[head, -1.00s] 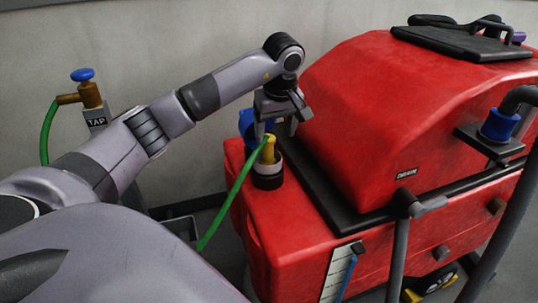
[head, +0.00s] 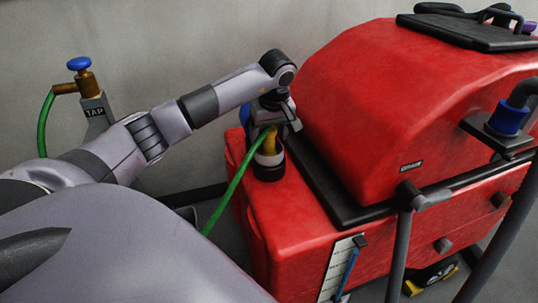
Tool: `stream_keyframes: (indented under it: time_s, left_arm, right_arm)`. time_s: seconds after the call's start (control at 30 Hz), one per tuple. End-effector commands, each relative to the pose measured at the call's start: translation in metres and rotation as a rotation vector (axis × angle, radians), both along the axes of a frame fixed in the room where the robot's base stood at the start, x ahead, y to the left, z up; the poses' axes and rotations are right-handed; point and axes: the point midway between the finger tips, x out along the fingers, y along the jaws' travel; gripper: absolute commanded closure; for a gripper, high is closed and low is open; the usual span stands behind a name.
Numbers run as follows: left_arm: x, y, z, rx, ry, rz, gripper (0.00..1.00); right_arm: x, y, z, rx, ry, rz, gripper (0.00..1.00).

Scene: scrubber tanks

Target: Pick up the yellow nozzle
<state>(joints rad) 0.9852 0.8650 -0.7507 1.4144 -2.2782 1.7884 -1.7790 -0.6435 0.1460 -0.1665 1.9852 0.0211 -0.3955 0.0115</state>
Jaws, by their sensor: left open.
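A green hose (head: 230,195) runs from the nozzle down to the left. My left gripper (head: 273,128) is right at the nozzle's top, pointing down, with its jaws open around or beside it; I cannot tell which. The gripper hides the nozzle's upper end. My right gripper is not in view.
The red scrubber (head: 400,110) fills the right side, with its domed upper tank close beside my left gripper. A brass tap (head: 84,82) with a blue knob stands at the left by the wall. A blue level gauge (head: 345,272) is on the tank's front.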

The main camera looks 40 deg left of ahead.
Motion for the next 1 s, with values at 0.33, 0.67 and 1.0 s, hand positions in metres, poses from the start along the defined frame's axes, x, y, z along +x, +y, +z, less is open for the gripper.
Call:
stream_keyframes:
  time_s: [0.33, 0.67, 1.0]
  left_arm:
    - [0.000, 0.000, 0.000, 0.000, 0.000, 0.000, 0.86]
    - [0.000, 0.000, 0.004, 0.000, -0.002, 0.001, 0.86]
    - [0.001, 0.000, 0.046, 0.001, -0.005, 0.001, 0.86]
  right_arm:
    - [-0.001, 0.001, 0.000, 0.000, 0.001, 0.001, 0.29]
    - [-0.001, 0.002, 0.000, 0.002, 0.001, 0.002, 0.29]
    - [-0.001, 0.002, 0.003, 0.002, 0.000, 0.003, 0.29]
